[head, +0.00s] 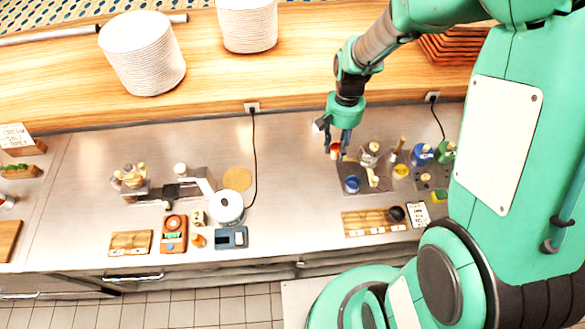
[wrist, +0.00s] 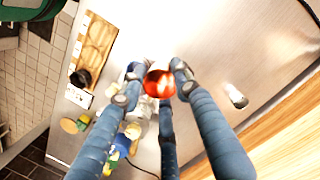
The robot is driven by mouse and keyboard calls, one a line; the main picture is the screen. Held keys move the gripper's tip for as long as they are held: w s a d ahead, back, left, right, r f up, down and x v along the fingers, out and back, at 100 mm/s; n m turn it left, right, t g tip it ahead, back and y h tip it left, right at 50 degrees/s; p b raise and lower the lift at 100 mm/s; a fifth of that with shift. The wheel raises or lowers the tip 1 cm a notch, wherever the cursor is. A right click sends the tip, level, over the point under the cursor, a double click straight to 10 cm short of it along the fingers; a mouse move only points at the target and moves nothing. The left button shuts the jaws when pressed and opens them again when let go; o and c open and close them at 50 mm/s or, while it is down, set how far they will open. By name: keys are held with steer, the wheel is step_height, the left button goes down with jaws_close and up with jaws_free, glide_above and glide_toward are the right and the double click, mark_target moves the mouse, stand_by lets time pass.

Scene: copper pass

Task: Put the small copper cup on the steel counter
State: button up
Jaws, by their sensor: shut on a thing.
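The small copper cup (wrist: 158,83) is held between the blue fingers of my gripper (wrist: 155,88) in the wrist view, its shiny reddish side showing. In the head view my gripper (head: 338,138) hangs over the right part of the steel counter (head: 290,160), with the copper cup (head: 335,149) at its fingertips. The cup is near the back left edge of a dark mat (head: 347,170). I cannot tell whether it touches the surface below. The fingers hide part of it.
The mat holds a blue cup (head: 352,184), a yellow cup (head: 401,171) and other items. Blue (head: 421,154) and green (head: 445,151) jugs stand to the right. A wooden board (head: 366,223) lies in front. Bare steel extends left to a black cord (head: 255,160).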

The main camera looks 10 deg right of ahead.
steer(key=s+a+m+p, duration=0.2)
steer(key=s+p, duration=0.2)
steer(key=s, duration=1.1)
steer(key=shift+w+a+f, duration=0.1)
steer(key=shift+f, duration=2.65)
steer(key=shift+w+a+f, duration=0.1)
steer(key=shift+f, duration=2.65)
steer(key=shift+w, duration=0.15)
steer(key=p, duration=0.1)
glide_above(318, 178)
steer(key=shift+w+f, duration=0.2)
steer(key=shift+f, duration=0.55)
steer(key=shift+f, duration=0.1)
steer(key=shift+f+p, duration=0.35)
steer(key=shift+f, duration=1.3)
steer(key=shift+f, duration=0.1)
steer(key=shift+c, duration=0.2)
